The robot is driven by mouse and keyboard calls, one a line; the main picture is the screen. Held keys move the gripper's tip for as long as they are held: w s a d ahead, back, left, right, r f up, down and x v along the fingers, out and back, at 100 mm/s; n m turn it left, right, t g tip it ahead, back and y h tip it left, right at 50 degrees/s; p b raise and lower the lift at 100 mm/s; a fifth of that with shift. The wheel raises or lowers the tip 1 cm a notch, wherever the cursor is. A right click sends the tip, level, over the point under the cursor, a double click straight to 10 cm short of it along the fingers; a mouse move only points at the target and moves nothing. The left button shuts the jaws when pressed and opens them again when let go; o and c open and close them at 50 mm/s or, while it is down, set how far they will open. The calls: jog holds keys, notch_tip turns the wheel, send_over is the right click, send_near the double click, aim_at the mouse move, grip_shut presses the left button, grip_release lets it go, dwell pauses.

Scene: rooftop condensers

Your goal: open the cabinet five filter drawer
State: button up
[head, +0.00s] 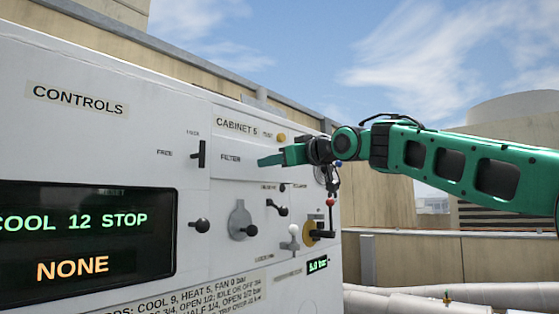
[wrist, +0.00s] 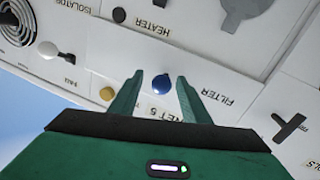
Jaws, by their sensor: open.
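The filter drawer is a white front marked FILTER (head: 231,158) on the cabinet face, below the CABINET 5 label. In the wrist view its front (wrist: 200,62) appears upside down with a round blue knob (wrist: 161,84). My gripper (head: 270,158) is at the drawer front; it also shows in the wrist view (wrist: 160,77). Its fingers are apart, one on each side of the knob in that view, with nothing gripped; contact cannot be told. The knob is hidden behind my gripper in the head view. A black handle (head: 202,154) left of the drawer stands vertical between small LOCK and FREE labels.
Below the drawer are black-knobbed levers, a grey round plate (head: 240,218) and a red-knobbed lever (head: 330,202). A yellow button (head: 281,137) sits above. A display (head: 85,235) reads COOL 12 STOP, NONE. White pipes (head: 430,297) run at lower right.

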jog(key=shift+w+a, duration=0.5)
jog(key=shift+w, duration=0.05)
jog(key=shift+c, duration=0.4)
